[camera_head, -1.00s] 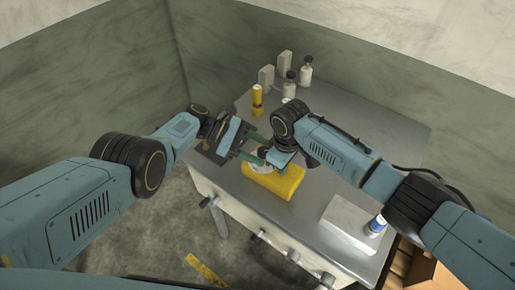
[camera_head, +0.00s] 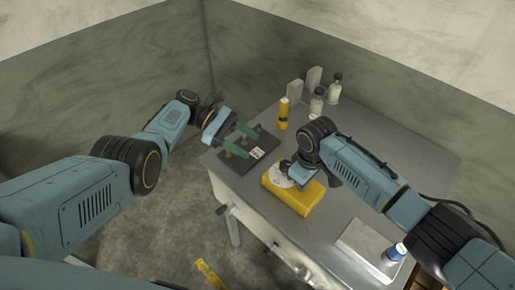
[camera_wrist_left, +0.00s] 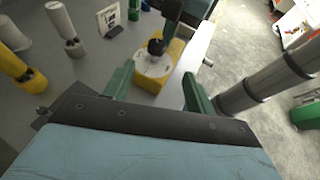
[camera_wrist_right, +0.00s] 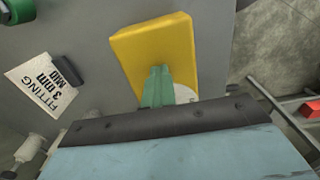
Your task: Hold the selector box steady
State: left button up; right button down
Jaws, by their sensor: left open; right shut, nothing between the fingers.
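The selector box is yellow, with a white round dial and a dark knob on top. In the head view the selector box (camera_head: 292,195) sits on the grey bench near its front edge; it also shows in the left wrist view (camera_wrist_left: 172,50) and the right wrist view (camera_wrist_right: 155,48). My left gripper (camera_head: 240,141) is open and empty, left of the box and apart from it. Its two green fingers (camera_wrist_left: 155,85) are spread. My right gripper (camera_wrist_right: 157,72) is shut, with its fingers together over the dial end of the box. Contact with the knob cannot be told.
A dark plate (camera_head: 253,150) lies on the bench below my left gripper. A yellow-black cylinder (camera_head: 283,113) and bottles (camera_head: 317,102) stand behind the box. A blue-labelled bottle (camera_head: 397,252) stands at the right. A lettered card (camera_wrist_right: 47,86) shows in the right wrist view.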

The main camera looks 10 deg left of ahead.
pick_arm(q)
jog(key=shift+a, duration=0.25)
